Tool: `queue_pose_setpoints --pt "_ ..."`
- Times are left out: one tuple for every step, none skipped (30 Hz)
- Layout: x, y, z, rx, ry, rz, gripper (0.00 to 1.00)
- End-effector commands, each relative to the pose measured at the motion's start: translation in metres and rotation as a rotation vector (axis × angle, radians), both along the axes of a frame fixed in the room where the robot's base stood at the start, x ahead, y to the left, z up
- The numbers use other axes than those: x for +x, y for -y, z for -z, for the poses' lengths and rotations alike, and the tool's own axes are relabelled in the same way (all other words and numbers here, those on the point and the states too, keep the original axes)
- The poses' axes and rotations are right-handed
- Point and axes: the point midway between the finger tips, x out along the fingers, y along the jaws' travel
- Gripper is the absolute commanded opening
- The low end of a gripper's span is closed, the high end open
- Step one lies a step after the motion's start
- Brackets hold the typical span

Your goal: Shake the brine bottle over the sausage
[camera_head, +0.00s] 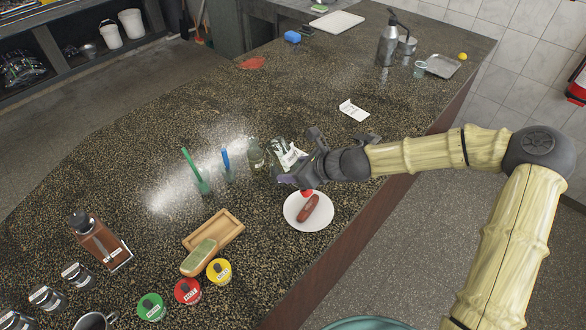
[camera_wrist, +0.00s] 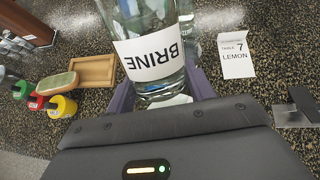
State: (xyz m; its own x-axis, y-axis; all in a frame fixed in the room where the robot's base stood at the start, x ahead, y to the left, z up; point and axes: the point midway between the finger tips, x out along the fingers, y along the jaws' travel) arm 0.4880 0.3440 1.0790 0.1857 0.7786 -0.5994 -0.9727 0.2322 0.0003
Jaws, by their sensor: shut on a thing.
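The clear brine bottle (camera_wrist: 150,50) has a white label reading BRINE, which appears upside down in the wrist view. My gripper (camera_wrist: 162,88) is shut on it, with a purple finger on each side of the glass. In the head view the bottle (camera_head: 287,155) looks tilted, and my gripper (camera_head: 291,178) partly hides it. The brown sausage (camera_head: 308,208) lies on a white plate (camera_head: 291,218) with a small red item (camera_head: 306,192) at its far edge. My gripper is just beyond the plate in the picture. The sausage is not visible in the wrist view.
Another clear glass bottle (camera_head: 256,154) stands left of my gripper. Green (camera_head: 196,172) and blue (camera_head: 227,166) upright items stand further left. A wooden tray (camera_head: 230,223) and colored-lidded jars (camera_head: 187,290) are at the near left.

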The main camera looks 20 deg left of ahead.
Motion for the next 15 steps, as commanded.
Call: queue_pose_setpoints --pt "0.0 -0.001 -0.012 0.002 0.004 -0.001 0.37" --pt "0.0 -0.001 -0.014 0.002 0.004 -0.002 0.37" --pt "0.0 -0.001 -0.018 0.002 0.004 -0.002 0.37" --pt "0.0 -0.001 -0.02 0.001 0.004 -0.002 0.37" --pt "0.0 -0.001 -0.022 0.001 0.004 -0.002 0.37" --pt "0.0 -0.001 -0.025 0.001 0.004 -0.002 0.37" --pt "0.0 -0.001 -0.029 0.001 0.004 -0.002 0.37" --pt "0.0 -0.001 -0.032 0.001 0.004 -0.002 0.37" --pt "0.0 -0.001 -0.035 0.001 0.003 -0.001 0.37" --pt "0.0 -0.001 -0.037 0.001 0.003 -0.002 0.37" --pt "0.0 -0.001 -0.039 0.001 0.003 -0.002 0.37" --pt "0.0 -0.001 -0.04 0.001 0.003 -0.002 0.37" --pt "0.0 -0.001 -0.041 0.002 0.002 -0.001 0.37" --pt "0.0 -0.001 -0.042 0.002 0.002 -0.001 0.37" --pt "0.0 -0.001 -0.042 0.002 0.002 -0.001 0.37"
